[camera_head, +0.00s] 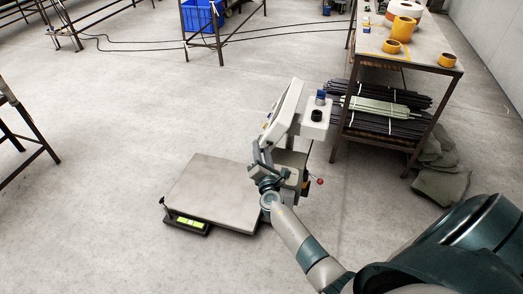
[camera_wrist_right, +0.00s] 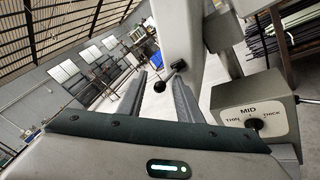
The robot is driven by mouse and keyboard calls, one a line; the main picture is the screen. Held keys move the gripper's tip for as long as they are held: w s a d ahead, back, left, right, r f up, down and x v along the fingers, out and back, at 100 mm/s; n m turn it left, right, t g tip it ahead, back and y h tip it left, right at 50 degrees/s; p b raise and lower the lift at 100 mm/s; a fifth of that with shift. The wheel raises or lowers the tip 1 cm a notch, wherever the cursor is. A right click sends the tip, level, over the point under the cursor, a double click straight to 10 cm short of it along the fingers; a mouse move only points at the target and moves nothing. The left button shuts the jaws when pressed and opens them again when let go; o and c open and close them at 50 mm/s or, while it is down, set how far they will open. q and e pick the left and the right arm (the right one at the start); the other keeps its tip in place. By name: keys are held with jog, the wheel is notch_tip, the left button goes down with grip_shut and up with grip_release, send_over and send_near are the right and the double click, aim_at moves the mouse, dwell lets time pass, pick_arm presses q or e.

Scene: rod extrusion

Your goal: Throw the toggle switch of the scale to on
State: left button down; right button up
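The scale's flat grey platform (camera_head: 213,190) lies on the floor, with a lit green display (camera_head: 187,222) at its front. A pale upright housing (camera_head: 287,108) stands behind my right gripper (camera_head: 262,150). In the right wrist view, a toggle lever with a black ball end (camera_wrist_right: 159,86) sticks out from a pale housing (camera_wrist_right: 177,35). The right gripper (camera_wrist_right: 159,82) is open, and the ball shows between its two fingers. I cannot tell whether either finger touches the lever. The toggle's on and off markings do not show. My left gripper is out of view.
A box with a black selector knob (camera_wrist_right: 255,123), marked THIN, MID and THICK, is close to the right of the gripper. A red ball knob (camera_head: 320,181) sticks out nearby. A bench (camera_head: 427,52) with tape rolls stands right.

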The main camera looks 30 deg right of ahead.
grip_shut()
